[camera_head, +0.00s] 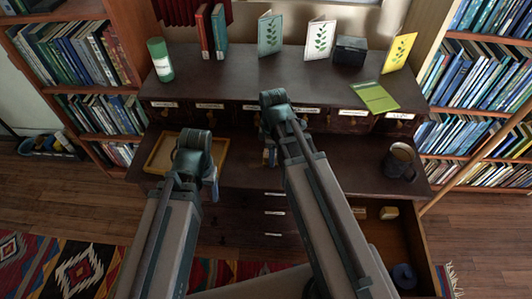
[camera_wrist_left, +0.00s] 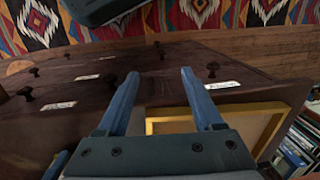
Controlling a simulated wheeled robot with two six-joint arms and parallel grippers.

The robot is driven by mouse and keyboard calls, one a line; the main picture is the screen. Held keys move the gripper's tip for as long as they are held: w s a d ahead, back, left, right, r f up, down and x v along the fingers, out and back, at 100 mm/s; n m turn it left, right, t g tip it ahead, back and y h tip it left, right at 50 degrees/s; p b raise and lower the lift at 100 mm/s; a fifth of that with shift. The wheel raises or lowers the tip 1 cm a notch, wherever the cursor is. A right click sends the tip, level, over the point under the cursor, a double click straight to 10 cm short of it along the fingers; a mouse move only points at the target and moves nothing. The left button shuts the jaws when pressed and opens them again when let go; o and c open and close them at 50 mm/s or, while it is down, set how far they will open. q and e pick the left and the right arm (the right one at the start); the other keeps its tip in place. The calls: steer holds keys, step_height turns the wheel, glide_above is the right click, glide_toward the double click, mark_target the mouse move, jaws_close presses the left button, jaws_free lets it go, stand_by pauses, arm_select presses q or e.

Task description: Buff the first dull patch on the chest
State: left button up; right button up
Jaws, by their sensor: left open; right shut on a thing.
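The dark wooden chest (camera_head: 325,185) fills the middle of the head view, with labelled small drawers along its raised back. My left gripper (camera_head: 213,188) is over the left part of the chest's front ledge, beside a yellow-rimmed tray (camera_head: 158,153). In the left wrist view its two blue fingers (camera_wrist_left: 158,82) are apart with nothing between them. My right gripper (camera_head: 269,156) is over the middle of the ledge, in front of the small drawers. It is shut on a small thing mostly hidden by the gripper. I cannot make out a dull patch clearly.
A mug (camera_head: 401,160) stands on the ledge at right. Below it a drawer (camera_head: 424,255) is pulled out with small things inside. A green cylinder (camera_head: 160,62), two books, leaf-print cards, a dark box (camera_head: 349,50) and a green booklet (camera_head: 375,97) are on top. Bookshelves flank the chest.

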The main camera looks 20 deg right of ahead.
mark_target(239, 158)
steer(key=shift+f, duration=0.15)
steer(key=shift+a, duration=0.1)
steer(key=shift+w+a, duration=0.35)
steer(key=shift+a, duration=0.5)
steer(key=shift+w+a, duration=0.3)
steer(key=shift+a, duration=0.55)
steer(key=shift+a, duration=0.15)
steer(key=shift+w+a, duration=0.4)
steer(key=shift+a, duration=0.7)
steer(key=shift+w+a, duration=0.4)
steer(key=shift+a, duration=0.75)
steer(key=shift+w+a, duration=0.4)
steer(key=shift+a, duration=0.7)
steer(key=shift+w, duration=0.1)
